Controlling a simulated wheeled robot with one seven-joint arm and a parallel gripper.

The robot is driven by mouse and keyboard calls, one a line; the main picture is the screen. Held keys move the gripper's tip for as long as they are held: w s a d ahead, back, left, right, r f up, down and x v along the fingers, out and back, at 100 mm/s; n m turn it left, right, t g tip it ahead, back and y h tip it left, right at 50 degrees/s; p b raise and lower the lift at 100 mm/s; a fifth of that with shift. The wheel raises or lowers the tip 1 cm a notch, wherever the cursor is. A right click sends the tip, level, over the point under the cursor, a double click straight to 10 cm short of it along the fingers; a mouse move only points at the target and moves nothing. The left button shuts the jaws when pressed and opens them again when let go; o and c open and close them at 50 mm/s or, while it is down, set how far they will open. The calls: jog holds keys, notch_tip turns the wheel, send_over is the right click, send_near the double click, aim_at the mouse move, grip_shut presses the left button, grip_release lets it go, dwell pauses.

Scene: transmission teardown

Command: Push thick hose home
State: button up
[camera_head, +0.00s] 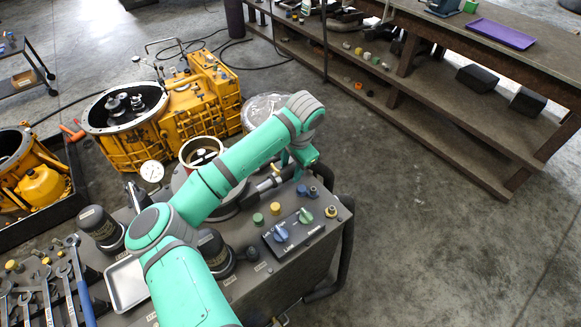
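A thick black hose (347,240) curves down the right side of the grey bench unit and bends back under its edge. I cannot tell whether this is the task's hose, and no hose end or seat shows clearly. My teal arm reaches from the bottom over the unit, and its wrist bends down at the unit's far right. My gripper (272,181) is small and dark there, low over the unit's far edge, partly covered by my arm. Its fingers are too small to make out, so whether it holds anything is unclear.
The unit's panel (295,232) carries knobs and coloured buttons. Black cylinders (97,227), a metal tray (127,284) and wrenches (68,285) lie left. A yellow transmission housing (190,115) stands behind, with a round gauge (151,171) nearby. A long workbench (470,120) is at right; floor between is clear.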

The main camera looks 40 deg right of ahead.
notch_tip(320, 180, up, 11)
jog(key=s, duration=0.2)
jog(key=shift+f, duration=0.2)
jog(key=shift+a, duration=0.1)
dwell(0.6)
